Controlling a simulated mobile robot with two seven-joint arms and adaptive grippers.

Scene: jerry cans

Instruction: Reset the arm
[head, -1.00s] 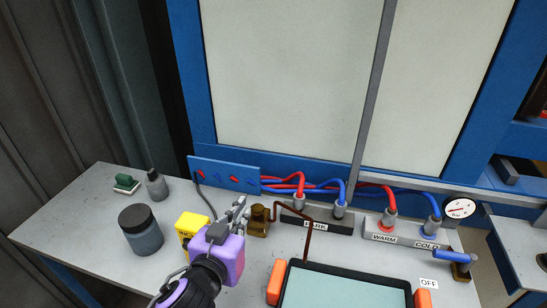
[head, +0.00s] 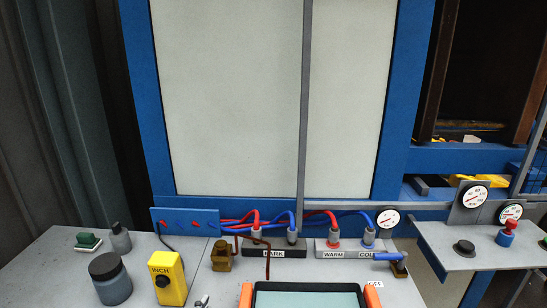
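Neither of my grippers shows in the head view now, and no part of either arm is in the picture. What they hold or whether they are open is hidden.
A grey bench (head: 40,272) carries a dark jar (head: 110,280), a yellow INCH box (head: 168,278), a brass fitting (head: 221,256), an orange-edged screen (head: 308,300) and a blue-handled valve (head: 396,259). Red and blue hoses reach a block labelled WARM (head: 333,254). A shelf with gauges (head: 473,196) stands right.

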